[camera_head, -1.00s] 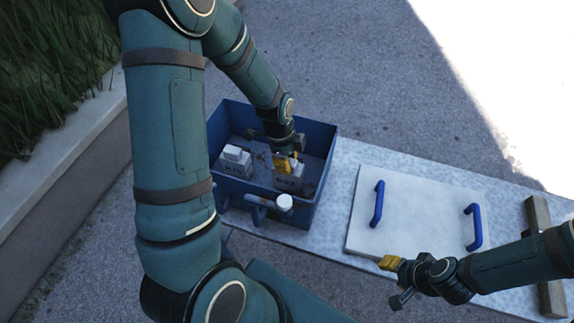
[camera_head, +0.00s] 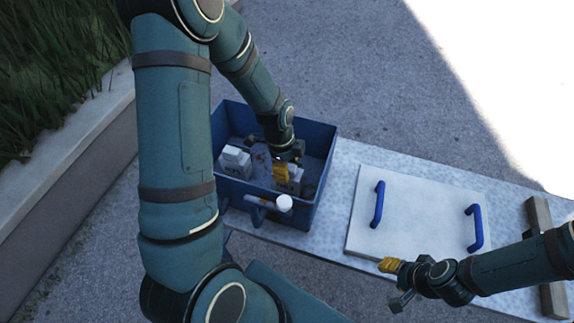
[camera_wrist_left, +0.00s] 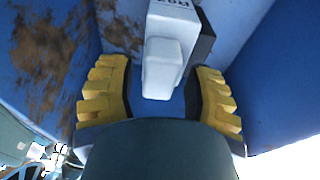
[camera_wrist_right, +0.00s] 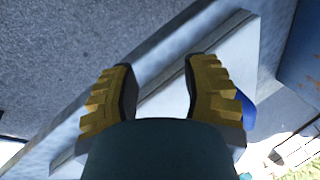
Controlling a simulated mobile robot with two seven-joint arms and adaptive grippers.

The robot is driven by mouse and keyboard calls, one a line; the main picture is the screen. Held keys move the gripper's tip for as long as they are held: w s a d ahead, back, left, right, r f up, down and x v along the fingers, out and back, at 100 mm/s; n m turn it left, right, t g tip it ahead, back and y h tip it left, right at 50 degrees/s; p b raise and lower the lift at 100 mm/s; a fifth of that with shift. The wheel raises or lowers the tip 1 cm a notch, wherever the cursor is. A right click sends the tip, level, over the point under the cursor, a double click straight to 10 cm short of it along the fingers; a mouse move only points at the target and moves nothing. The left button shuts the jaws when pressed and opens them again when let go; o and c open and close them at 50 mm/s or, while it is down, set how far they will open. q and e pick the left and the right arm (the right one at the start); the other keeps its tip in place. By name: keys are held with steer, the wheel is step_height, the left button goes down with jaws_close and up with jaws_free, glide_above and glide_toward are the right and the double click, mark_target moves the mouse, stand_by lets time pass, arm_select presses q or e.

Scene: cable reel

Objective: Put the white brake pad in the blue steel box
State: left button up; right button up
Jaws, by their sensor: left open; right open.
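A white brake pad (camera_head: 293,184) stands in the right part of the blue steel box (camera_head: 320,172). In the left wrist view this white pad (camera_wrist_left: 168,50), with a dark backing and lettering, lies between and just ahead of the fingers. My left gripper (camera_head: 281,172) is inside the box, open around the pad's near end, and partly hides the pad in the head view. A second whitish block (camera_head: 236,161) sits in the box's left part. My right gripper (camera_head: 388,266) is open and empty near the white panel's lower left corner; it also shows in the right wrist view (camera_wrist_right: 158,75).
A white panel (camera_head: 415,215) with two blue handles (camera_head: 378,203) lies on the light bench (camera_head: 345,165) right of the box. A white-capped part (camera_head: 284,203) is at the box's front wall. A wooden bar (camera_head: 540,215) crosses the bench's right end.

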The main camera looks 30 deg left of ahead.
arm_select(q)
step_height(320, 180, up, 12)
steer(key=a+p, duration=0.1)
steer(key=p, duration=0.1)
steer(key=shift+s+a, duration=0.2)
steer(key=shift+a, duration=0.2)
arm_select(e)
steer(key=shift+w+d+r, duration=0.1)
steer(key=shift+w+r, duration=0.1)
steer(key=shift+r, duration=0.35)
steer(key=shift+w+r, duration=0.15)
steer(key=shift+r, duration=0.35)
arm_select(q)
steer(key=shift+r, duration=0.15)
arm_select(e)
steer(key=shift+r, duration=0.1)
